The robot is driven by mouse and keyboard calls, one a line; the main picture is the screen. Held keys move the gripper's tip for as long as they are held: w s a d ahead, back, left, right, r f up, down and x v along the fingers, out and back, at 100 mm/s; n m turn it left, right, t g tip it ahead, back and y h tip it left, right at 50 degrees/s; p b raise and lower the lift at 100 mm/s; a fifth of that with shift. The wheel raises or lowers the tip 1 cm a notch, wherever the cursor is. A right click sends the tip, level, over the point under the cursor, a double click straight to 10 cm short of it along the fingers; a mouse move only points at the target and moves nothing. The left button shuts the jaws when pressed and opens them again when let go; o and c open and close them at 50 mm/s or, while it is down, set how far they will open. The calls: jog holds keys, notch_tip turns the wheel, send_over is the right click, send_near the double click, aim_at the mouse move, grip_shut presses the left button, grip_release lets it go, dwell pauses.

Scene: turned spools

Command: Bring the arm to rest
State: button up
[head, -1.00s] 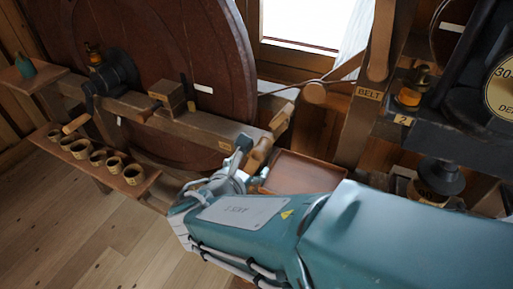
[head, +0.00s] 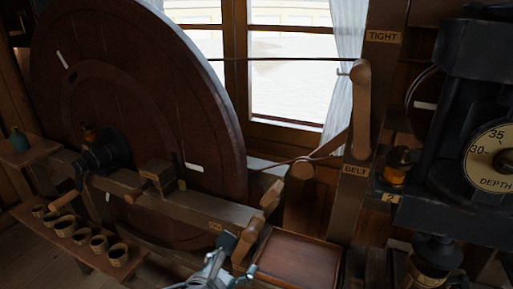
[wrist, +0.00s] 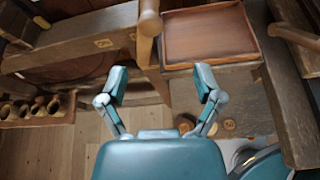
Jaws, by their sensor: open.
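My gripper (wrist: 161,82) is open in the wrist view, its two fingers spread wide with nothing between them. It points toward a wooden beam and an upright wooden handle (wrist: 149,22). In the head view only the top of my gripper (head: 217,262) shows at the bottom edge, just left of a brown tray. That tray (head: 262,269) is empty, and it also shows in the wrist view (wrist: 210,38), ahead and to the right of my fingers. The rest of my arm is mostly out of the head view.
A large wooden wheel (head: 215,110) stands at left behind a bench beam (head: 205,208). Several small cups (head: 65,226) sit on a low shelf. At right are a belt post (head: 355,190) and a dark machine with a depth dial (head: 492,155). Wooden discs (wrist: 229,124) lie below the tray.

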jog(key=s+d+m+g+y, duration=0.2)
jog(key=d+m, duration=0.8)
jog(key=m, duration=0.5)
jog(key=s+d+m+g+y, duration=0.2)
jog(key=s+d+m+g, duration=0.3)
jog(key=d+m, duration=0.6)
jog(key=m, duration=0.4)
jog(key=shift+d+m, duration=0.2)
jog(key=shift+m, duration=0.1)
jog(key=shift+c, duration=0.3)
jog(key=c, duration=0.3)
jog(key=shift+d, duration=0.15)
